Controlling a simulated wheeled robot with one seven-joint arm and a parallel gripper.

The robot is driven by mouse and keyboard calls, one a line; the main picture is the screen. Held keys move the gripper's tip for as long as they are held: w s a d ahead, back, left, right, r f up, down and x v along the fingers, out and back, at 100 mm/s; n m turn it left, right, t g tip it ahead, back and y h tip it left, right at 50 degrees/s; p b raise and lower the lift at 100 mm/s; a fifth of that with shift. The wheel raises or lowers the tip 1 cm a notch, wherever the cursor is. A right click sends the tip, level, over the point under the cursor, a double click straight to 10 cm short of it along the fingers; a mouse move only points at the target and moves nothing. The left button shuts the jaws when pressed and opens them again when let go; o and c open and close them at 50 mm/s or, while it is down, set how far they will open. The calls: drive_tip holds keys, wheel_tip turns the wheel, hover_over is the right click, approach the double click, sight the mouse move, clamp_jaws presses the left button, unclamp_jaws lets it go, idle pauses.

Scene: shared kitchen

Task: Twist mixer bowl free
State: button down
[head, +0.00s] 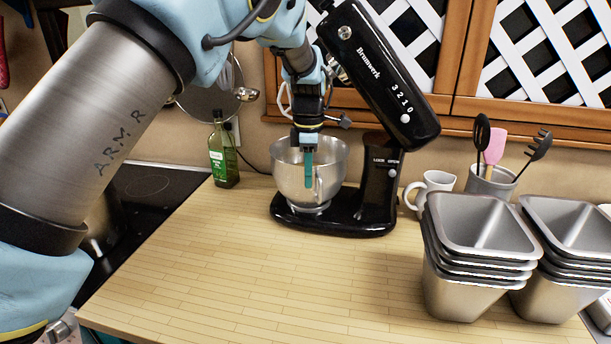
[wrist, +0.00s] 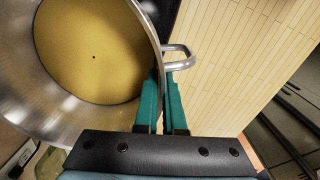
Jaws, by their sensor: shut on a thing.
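The steel mixer bowl (head: 290,180) sits upright on the base of the black stand mixer (head: 378,195), whose head is tilted up. My gripper (head: 309,170) comes down from above with teal fingers at the front-right side of the bowl. In the wrist view my gripper (wrist: 162,90) is shut on the bowl's rim wall, one finger inside and one outside, close to the bowl's loop handle (wrist: 180,56). The bowl (wrist: 60,100) looks empty, with a warm-coloured inside. The stand carries a lock/open marking. The bowl's seat on the base is partly hidden.
A green bottle (head: 222,158) stands left of the mixer by the black cooktop (head: 130,200). A white pitcher (head: 432,188), a utensil crock (head: 490,182) and stacked metal pans (head: 470,280) stand to the right. The wooden counter (head: 250,280) in front is clear.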

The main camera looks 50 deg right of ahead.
drive_tip(key=shift+s+d, duration=0.15)
drive_tip(key=shift+d, duration=0.15)
drive_tip(key=c, duration=0.9)
unclamp_jaws()
wheel_tip(320, 180, up, 11)
drive_tip(key=b, duration=0.3)
drive_tip(key=shift+a+f+b, duration=0.15)
drive_tip(key=shift+b, duration=0.15)
